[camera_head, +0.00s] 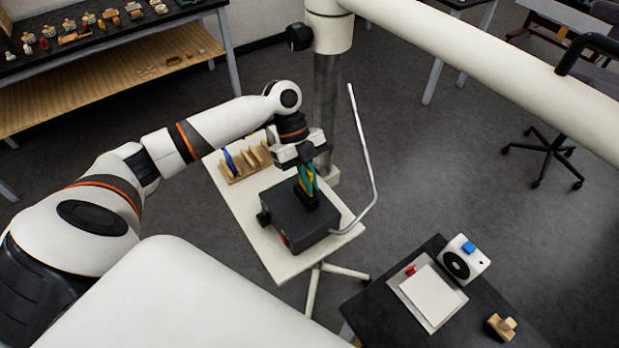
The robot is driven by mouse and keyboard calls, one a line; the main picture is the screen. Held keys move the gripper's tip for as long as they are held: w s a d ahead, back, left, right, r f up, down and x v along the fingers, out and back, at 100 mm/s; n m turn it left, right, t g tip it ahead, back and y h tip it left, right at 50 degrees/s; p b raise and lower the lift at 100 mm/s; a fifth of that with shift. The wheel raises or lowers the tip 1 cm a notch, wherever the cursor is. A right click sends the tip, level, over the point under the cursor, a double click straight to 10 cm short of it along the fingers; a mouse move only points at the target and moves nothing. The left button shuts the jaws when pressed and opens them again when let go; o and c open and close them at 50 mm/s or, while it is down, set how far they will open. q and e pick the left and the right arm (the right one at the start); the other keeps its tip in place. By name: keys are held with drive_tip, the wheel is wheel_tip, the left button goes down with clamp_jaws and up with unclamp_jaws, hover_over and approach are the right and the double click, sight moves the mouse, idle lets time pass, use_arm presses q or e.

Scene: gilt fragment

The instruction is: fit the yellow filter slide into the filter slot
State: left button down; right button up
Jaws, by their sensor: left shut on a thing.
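My left gripper (306,179) points down over the dark box (285,226) on the small white stand. My right gripper is out of view.
A wooden rack (246,163) with a blue piece stands behind the box on the white stand (287,266). A bent metal rod (369,160) rises at the right. A dark table (379,310) at lower right holds a clipboard and a white device.

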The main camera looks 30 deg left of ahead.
use_arm(q)
drive_tip(key=shift+f+b, duration=1)
drive_tip(key=shift+f, duration=0.6)
drive_tip(key=c, duration=1.5)
unclamp_jaws()
drive_tip(key=shift+w+a+r, duration=0.15)
drive_tip(key=shift+a+r, duration=0.15)
drive_tip(key=shift+r, duration=0.2)
drive_tip(key=b+v, duration=0.3)
drive_tip(key=v, duration=0.8)
drive_tip(key=shift+d, duration=0.1)
